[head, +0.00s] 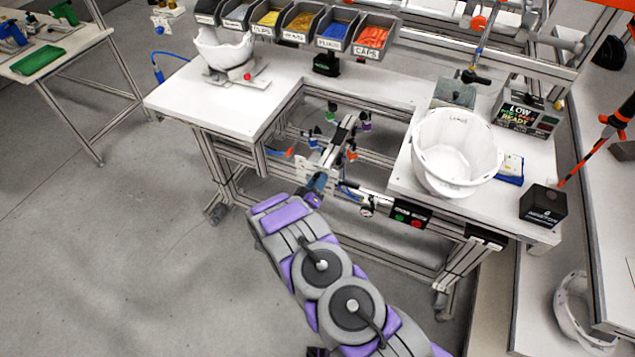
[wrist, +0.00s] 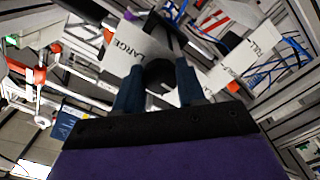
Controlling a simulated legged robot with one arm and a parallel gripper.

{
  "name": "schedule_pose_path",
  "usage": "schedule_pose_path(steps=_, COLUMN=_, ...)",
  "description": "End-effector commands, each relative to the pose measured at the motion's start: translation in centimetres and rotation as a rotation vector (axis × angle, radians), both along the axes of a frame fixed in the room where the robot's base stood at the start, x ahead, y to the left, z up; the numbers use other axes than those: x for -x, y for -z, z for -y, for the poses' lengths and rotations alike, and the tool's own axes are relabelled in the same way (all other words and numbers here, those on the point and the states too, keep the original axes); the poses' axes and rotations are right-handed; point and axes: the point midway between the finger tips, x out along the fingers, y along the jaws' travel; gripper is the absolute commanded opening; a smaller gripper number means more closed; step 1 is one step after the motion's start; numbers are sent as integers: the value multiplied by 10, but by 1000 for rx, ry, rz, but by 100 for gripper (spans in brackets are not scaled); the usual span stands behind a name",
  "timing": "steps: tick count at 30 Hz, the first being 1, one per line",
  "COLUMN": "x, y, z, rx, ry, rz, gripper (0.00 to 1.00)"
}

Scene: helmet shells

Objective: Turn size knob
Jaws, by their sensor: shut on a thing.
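In the wrist view, a dark round size knob (wrist: 158,73) sits between the two blue fingers of my gripper (wrist: 157,66). The gripper is shut on it. A white plate marked LARGE (wrist: 127,44) is beside the knob, and another plate marked FULL (wrist: 252,55) is to the right. The knob's pointer and exact setting cannot be made out. In the head view my gripper (head: 319,184) reaches the metal fixture (head: 340,142) in the gap between the two white bench tops. The knob is hidden there by my arm.
A white helmet shell (head: 455,150) stands on the right bench top, with a black box (head: 543,205) nearby. Red and green buttons (head: 408,216) are on the bench front, right of my gripper. Another shell (head: 224,47) and labelled bins (head: 330,28) are at the back. Floor at left is clear.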

Motion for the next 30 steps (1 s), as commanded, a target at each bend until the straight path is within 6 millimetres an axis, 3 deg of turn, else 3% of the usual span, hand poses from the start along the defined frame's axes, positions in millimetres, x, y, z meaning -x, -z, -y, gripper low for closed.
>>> schedule_pose_path(steps=14, x=-1, y=-1, z=-5, rx=13, ry=-12, rz=-3, gripper=9)
schedule_pose_path(steps=15, x=-1, y=-1, z=-5, rx=13, ry=-12, rz=-3, gripper=40)
schedule_pose_path(steps=23, x=0, y=-1, z=-3, rx=14, ry=-7, rz=-4, gripper=65)
schedule_pose_path(steps=30, x=1, y=-1, z=0, rx=11, ry=-4, rz=-4, gripper=65)
